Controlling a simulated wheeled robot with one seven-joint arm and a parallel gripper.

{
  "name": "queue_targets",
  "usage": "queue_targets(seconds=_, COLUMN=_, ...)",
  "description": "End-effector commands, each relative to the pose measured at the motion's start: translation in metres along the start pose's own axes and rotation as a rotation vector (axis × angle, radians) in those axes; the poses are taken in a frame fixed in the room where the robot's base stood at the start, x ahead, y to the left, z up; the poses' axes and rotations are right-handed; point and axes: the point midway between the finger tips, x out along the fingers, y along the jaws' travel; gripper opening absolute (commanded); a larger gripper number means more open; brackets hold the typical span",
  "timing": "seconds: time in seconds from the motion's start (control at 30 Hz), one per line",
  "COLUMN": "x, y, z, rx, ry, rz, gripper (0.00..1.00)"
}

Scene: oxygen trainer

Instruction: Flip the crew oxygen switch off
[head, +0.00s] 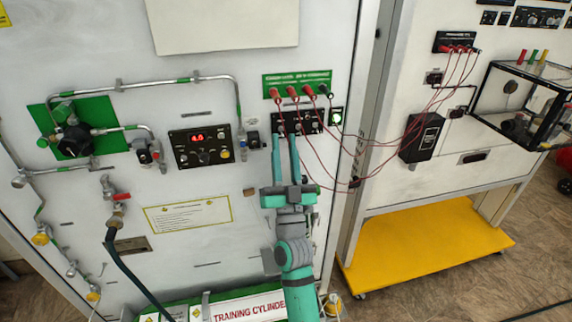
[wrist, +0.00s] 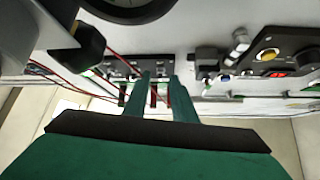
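A black switch panel (head: 308,121) with small toggles sits under a green label strip on the white trainer wall. The lettering is too small to read, so I cannot tell which toggle is the crew oxygen switch or its position. My gripper (head: 287,140) reaches up to the panel's lower left part, its two fingers slightly apart. In the wrist view the panel (wrist: 122,70) appears beyond the fingertips (wrist: 160,77), with a gap between them and nothing clearly held. I cannot tell whether the fingertips touch a toggle; the fingers hide part of the panel.
Red cables (head: 322,160) hang from plugs above the panel, close to my gripper, and run to the right-hand unit. A control box with a red display (head: 202,146) and metal pipes are to the left.

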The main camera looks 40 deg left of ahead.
Motion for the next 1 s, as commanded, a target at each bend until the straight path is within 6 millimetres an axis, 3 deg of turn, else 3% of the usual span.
queue_targets(seconds=1.0, x=-0.073, y=0.004, z=-0.002, rx=-0.005, ry=0.002, rz=0.006, gripper=0.24)
